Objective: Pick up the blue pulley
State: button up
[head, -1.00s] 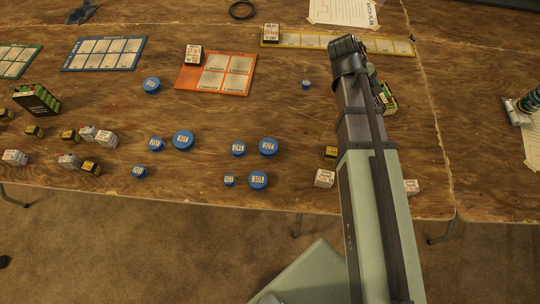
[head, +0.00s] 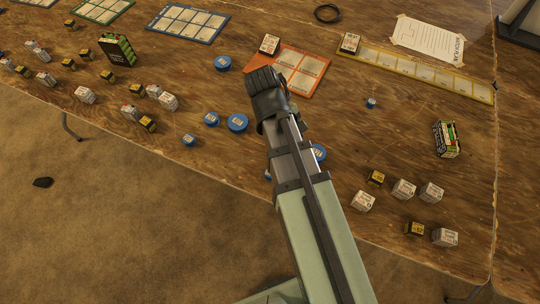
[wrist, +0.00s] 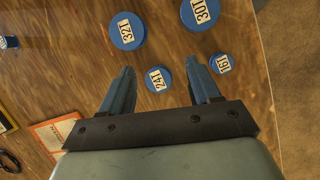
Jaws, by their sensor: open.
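Several round blue pulleys with number labels lie on the wooden table. In the wrist view, the 241 pulley (wrist: 158,79) lies in the gap between the fingers of my gripper (wrist: 159,68). The 321 pulley (wrist: 126,30) and the 301 pulley (wrist: 199,13) lie beyond the fingertips. The 161 pulley (wrist: 221,63) is just right of the right finger. My gripper is open and empty, pointing down at the table.
An orange card (head: 303,72) lies behind my arm, and a yellow strip card (head: 415,72) at the back right. A dark battery-like pack (head: 446,139) stands at right. Small white and black boxes (head: 403,189) sit near the front edge, with more at left.

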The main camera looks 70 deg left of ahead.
jog(key=shift+n, duration=0.8)
jog(key=s, duration=0.3)
jog(key=s+d, duration=0.1)
jog(key=s, duration=0.5)
jog(key=shift+d+f, duration=0.3)
jog(key=shift+d, duration=0.05)
jog(key=shift+x, duration=3.3)
jog(key=c, duration=1.1)
jog(key=shift+r, duration=0.1)
